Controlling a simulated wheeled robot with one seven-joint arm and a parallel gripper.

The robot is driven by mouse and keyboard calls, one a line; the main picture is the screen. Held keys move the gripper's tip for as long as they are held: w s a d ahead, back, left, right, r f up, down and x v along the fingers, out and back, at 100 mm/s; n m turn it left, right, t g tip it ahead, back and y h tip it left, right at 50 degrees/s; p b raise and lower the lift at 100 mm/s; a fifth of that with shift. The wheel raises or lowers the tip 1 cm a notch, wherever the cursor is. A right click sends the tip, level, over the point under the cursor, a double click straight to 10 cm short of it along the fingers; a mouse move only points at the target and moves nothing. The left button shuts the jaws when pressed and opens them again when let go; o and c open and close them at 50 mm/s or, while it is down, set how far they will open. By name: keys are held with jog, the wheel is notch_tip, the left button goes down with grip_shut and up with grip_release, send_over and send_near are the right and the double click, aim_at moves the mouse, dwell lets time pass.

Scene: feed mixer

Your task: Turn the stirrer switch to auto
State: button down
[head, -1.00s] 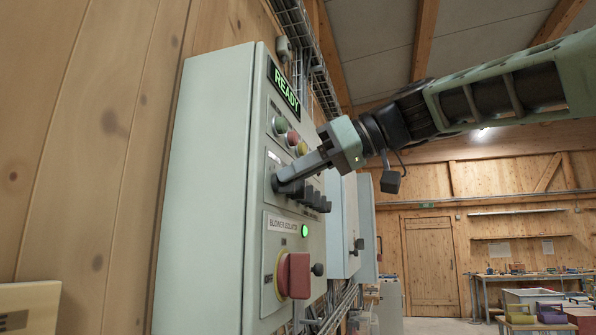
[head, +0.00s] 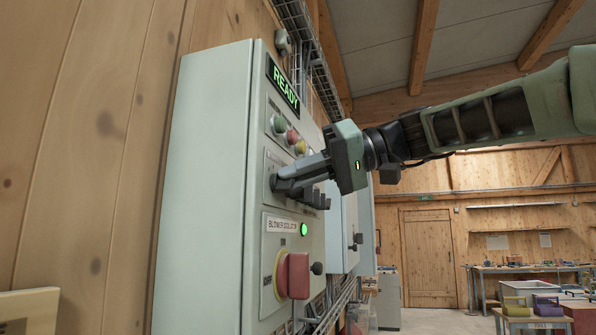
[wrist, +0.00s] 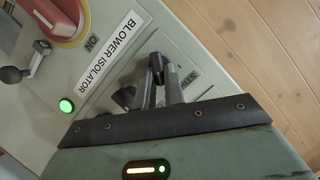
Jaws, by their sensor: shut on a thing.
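The grey-green control cabinet (head: 205,190) hangs on the wood wall in the head view. Its front has a row of black rotary knobs (head: 318,199) below the coloured buttons. My gripper (head: 280,182) is shut on the nearest knob of that row, at the left end. In the wrist view, my gripper (wrist: 160,72) has its fingertips around that black knob (wrist: 156,62). A partly covered label (wrist: 189,79) beside it seems to begin with "STI". The fingers hide most of the knob, so I cannot read its position.
A red blower isolator handle (head: 293,275) sticks out below the knobs, with a lit green lamp (head: 304,230) above it. A lit READY display (head: 285,84) and coloured buttons (head: 292,137) sit above. More cabinets (head: 345,225) stand behind. Open room lies to the right.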

jog(key=shift+w+f+m+g+y, duration=0.1)
jog(key=shift+m+g+y, duration=0.3)
jog(key=shift+m, duration=0.4)
jog(key=c, duration=1.5)
grip_release()
jog(key=b+v, duration=0.2)
jog(key=v, duration=1.5)
jog(key=shift+d+b, duration=0.3)
jog(key=shift+b, duration=0.05)
